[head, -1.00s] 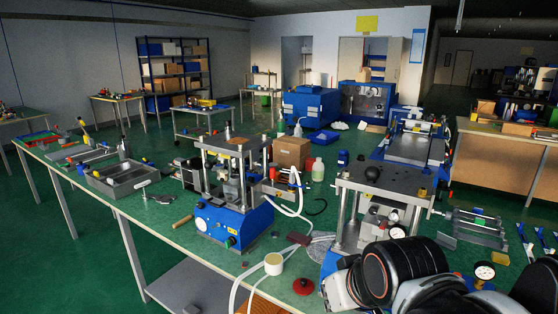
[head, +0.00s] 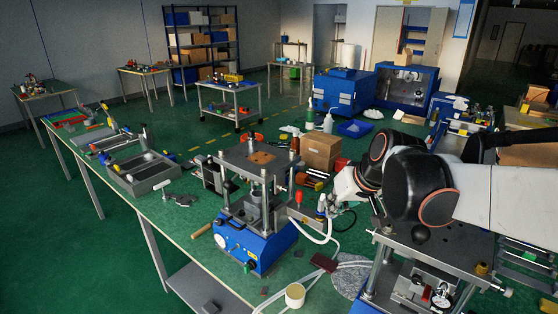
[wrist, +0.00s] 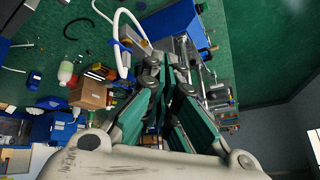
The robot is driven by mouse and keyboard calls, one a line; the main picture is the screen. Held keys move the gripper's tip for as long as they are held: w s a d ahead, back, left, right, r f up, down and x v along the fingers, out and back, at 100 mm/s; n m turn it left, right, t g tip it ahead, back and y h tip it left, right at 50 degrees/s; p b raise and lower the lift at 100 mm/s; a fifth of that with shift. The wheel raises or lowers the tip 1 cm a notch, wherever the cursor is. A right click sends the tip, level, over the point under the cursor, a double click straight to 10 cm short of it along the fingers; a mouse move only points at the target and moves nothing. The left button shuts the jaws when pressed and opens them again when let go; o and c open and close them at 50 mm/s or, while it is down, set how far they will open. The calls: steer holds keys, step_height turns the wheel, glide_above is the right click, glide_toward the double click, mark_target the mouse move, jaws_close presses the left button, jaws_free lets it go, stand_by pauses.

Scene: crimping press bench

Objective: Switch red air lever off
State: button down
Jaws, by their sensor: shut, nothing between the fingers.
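A red upright handle (head: 299,198), which looks like the air lever, stands at the right side of the blue bench press (head: 262,243) in the head view. I cannot tell its exact setting. My gripper (head: 324,206) is close to the right of it, in front of the cardboard box, and looks apart from it. In the wrist view my gripper (wrist: 164,68) has its fingers together with nothing held. The red lever is not clearly seen there; the fingers may hide it.
A white hose (head: 322,238) curves by the press and shows in the wrist view (wrist: 125,42). A cardboard box (head: 321,151) stands behind. A second press (head: 435,240) is under my arm. A metal tray (head: 142,174) lies left. Bare bench shows left of the blue press.

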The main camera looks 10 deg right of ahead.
mark_target(299, 199)
steer(key=w+d+f+g+y+p, duration=0.1)
steer(key=w+d+p, duration=0.3)
steer(key=w, duration=0.6)
steer(key=w+d+f+y+p, duration=0.2)
steer(key=w+d+p, duration=0.3)
steer(key=w, duration=0.4)
steer(key=shift+w+n+g, duration=0.4)
steer(key=shift+f, duration=0.1)
steer(key=w+a+f, duration=0.3)
steer(key=a+f, duration=0.5)
steer(key=shift+w+a+b, duration=0.35)
steer(key=shift+a+b, duration=0.05)
steer(key=shift+b, duration=0.05)
